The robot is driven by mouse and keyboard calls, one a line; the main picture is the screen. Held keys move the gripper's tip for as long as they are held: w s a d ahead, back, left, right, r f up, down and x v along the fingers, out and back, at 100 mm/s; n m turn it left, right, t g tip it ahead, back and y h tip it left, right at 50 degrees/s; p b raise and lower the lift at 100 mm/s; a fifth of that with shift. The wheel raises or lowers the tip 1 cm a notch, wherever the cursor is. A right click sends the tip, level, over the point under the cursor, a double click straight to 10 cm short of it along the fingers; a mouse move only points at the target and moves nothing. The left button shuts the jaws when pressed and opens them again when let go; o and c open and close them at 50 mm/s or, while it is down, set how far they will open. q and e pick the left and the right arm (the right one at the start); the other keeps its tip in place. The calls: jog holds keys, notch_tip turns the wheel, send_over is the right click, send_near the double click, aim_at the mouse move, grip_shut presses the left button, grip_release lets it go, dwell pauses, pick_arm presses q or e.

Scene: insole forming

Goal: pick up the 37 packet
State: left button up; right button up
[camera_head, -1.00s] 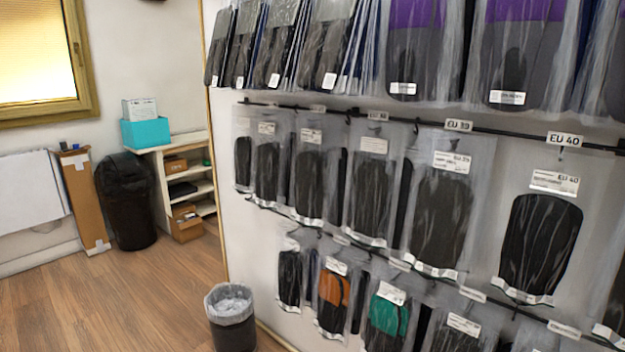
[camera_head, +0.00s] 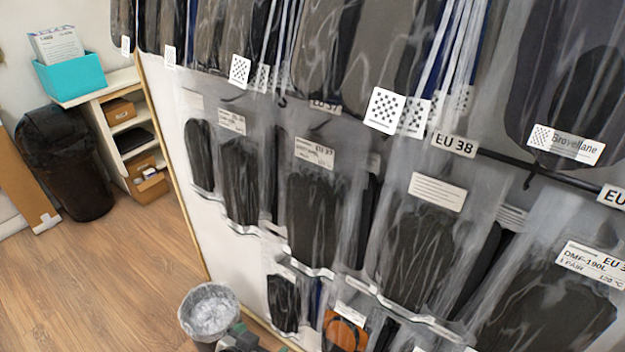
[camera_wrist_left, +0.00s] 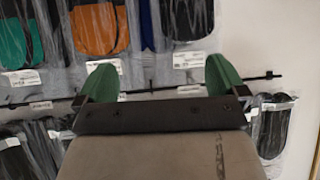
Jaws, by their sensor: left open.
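The 37 packet (camera_head: 313,205) is a clear bag with a black insole and a white label reading EU 37. It hangs on the wall rack in the middle row, left of the EU 38 packet (camera_head: 415,250). My left gripper (camera_wrist_left: 160,80) has green fingertips spread wide with nothing between them. In the wrist view it faces the rack near an orange packet (camera_wrist_left: 97,30) and a teal packet (camera_wrist_left: 18,40). In the head view only a dark green part of it (camera_head: 240,338) shows at the bottom edge, below the 37 packet. My right gripper is not seen.
Other packets hang close on both sides of the 37 packet, with a row above (camera_head: 350,50) and a row below (camera_head: 284,300). A lined bin (camera_head: 208,312) stands on the floor by the wall. Open wooden floor (camera_head: 110,270) lies to the left.

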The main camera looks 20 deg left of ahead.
pick_arm(q)
jog(key=w+r+t+h+p, duration=0.1)
jog(key=w+r+t+p, duration=0.15)
jog(key=r, duration=0.55)
jog(key=w+r+t+h+p, duration=0.1)
jog(key=r+p, duration=0.2)
jog(key=r, duration=0.6)
jog(key=m+t+h+p, duration=0.2)
jog(key=t+p, duration=0.1)
jog(key=p, duration=0.2)
send_near(306, 197)
jog(key=shift+t, duration=0.25)
jog(key=x, duration=0.2)
jog(key=p+x, duration=0.1)
jog(key=x, duration=0.2)
jog(key=p+x, duration=0.1)
jog(key=x, duration=0.2)
jog(key=shift+w+d+f, duration=0.1)
jog(key=shift+d+f, duration=0.05)
jog(key=shift+f, duration=0.1)
jog(key=shift+w+d+f, duration=0.15)
jog(key=shift+w, duration=0.25)
jog(key=shift+s, duration=0.1)
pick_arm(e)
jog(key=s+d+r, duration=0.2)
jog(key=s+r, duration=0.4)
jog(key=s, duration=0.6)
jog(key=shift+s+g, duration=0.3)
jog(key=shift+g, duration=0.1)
